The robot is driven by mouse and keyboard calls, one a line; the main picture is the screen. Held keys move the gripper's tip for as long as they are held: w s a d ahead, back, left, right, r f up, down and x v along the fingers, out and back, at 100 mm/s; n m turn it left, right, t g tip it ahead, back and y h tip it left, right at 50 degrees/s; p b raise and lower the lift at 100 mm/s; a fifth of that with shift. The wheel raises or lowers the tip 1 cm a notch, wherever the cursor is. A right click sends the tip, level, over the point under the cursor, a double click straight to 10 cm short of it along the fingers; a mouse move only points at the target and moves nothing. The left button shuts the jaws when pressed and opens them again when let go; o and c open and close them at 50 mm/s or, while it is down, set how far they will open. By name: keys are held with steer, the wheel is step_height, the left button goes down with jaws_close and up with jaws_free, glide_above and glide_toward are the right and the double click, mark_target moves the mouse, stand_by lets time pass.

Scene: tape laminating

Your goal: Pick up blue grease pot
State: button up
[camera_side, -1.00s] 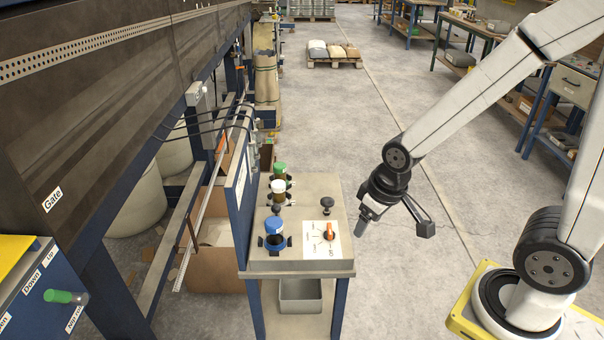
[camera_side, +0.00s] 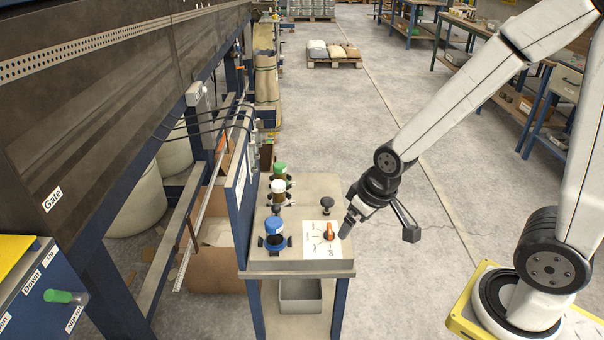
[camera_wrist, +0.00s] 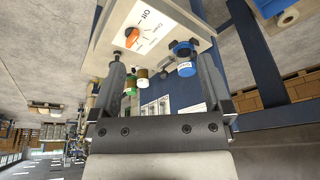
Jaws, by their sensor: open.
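The blue grease pot (camera_side: 274,228) has a blue lid and stands in a dark holder at the front left of the small bench. It also shows in the wrist view (camera_wrist: 185,57), near the right finger. My gripper (camera_side: 346,232) is at the right edge of the bench, beside the orange knob and apart from the pot. In the wrist view my gripper (camera_wrist: 162,75) has its two fingers spread wide with nothing held between them.
A white-lidded pot (camera_side: 278,188) and a green-lidded pot (camera_side: 280,170) stand behind the blue one. An orange knob (camera_side: 328,231) on a white label and a black knob (camera_side: 327,203) stand to the right. A blue panel (camera_side: 240,195) rises along the bench's left edge.

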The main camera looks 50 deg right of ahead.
mark_target(278, 233)
steer(key=shift+w+a+f+m+t+h, duration=0.65)
steer(key=shift+w+a+f+t, duration=0.5)
steer(key=shift+w+f+t, duration=0.8)
steer(key=shift+w+a+f+m+t+h, duration=0.4)
steer(key=shift+w+a+f+t+h, duration=0.65)
steer(key=shift+w, duration=1.45)
steer(key=shift+w+a+f+m+t+h, duration=0.5)
steer(key=shift+w+a+f+t, duration=0.7)
steer(key=shift+w+f+t, duration=0.75)
steer(key=shift+w+f, duration=0.15)
steer(key=shift+w, duration=0.1)
steer(key=shift+x, duration=1.35)
steer(key=shift+f+g, duration=0.15)
steer(key=shift+g, duration=0.1)
steer(key=shift+x, duration=2.5)
steer(key=shift+a, duration=0.1)
